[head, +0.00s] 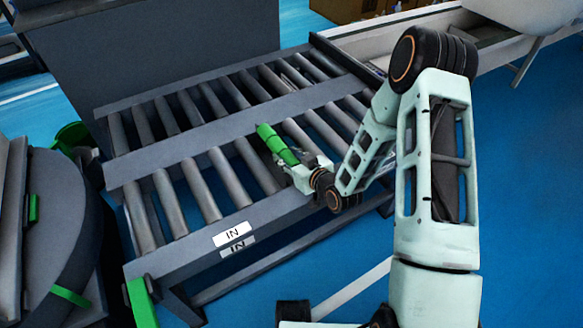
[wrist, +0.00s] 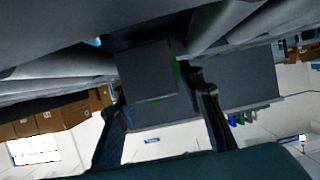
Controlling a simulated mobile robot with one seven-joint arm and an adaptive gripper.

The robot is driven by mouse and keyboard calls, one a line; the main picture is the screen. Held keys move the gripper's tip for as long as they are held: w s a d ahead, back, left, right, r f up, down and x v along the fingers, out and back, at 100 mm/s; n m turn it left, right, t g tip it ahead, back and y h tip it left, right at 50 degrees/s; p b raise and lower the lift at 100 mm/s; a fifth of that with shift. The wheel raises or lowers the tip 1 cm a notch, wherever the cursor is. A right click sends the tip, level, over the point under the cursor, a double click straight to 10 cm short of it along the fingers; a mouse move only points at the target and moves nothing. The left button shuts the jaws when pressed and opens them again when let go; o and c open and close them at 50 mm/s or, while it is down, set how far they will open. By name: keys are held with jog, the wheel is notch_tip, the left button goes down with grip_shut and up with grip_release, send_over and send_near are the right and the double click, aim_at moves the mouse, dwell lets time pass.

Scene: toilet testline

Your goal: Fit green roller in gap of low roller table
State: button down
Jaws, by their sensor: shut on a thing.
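The green roller (head: 277,144) is over the near row of the low roller table (head: 182,253), between two grey rollers. Its far end is at the middle rail (head: 210,135) and it runs about parallel to the grey rollers. My gripper (head: 300,170) is shut on its near end, above the front rail. I cannot tell whether the roller is seated or held above the gap. In the wrist view, my gripper's dark fingers (wrist: 162,112) stand either side of a dark grey block-like shape; only slivers of green show there.
Grey rollers (head: 200,190) fill both rows. IN labels (head: 233,235) mark the front rail. A tall grey panel (head: 150,50) stands behind the table. A dark round machine (head: 65,225) is at the left. Blue floor (head: 530,200) is open at the right.

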jog(key=shift+w+d+f, duration=0.45)
jog(key=shift+w+f, duration=0.1)
jog(key=shift+f, duration=0.2)
notch_tip(320, 180, down, 3)
jog(key=shift+w+f+b, duration=0.1)
jog(key=shift+f+b, duration=0.1)
jog(key=shift+b, duration=0.8)
jog(key=c, duration=1.3)
grip_release()
jog(key=shift+d, duration=0.1)
jog(key=p+v, duration=0.2)
jog(key=v, duration=1)
jog(key=shift+p, duration=0.4)
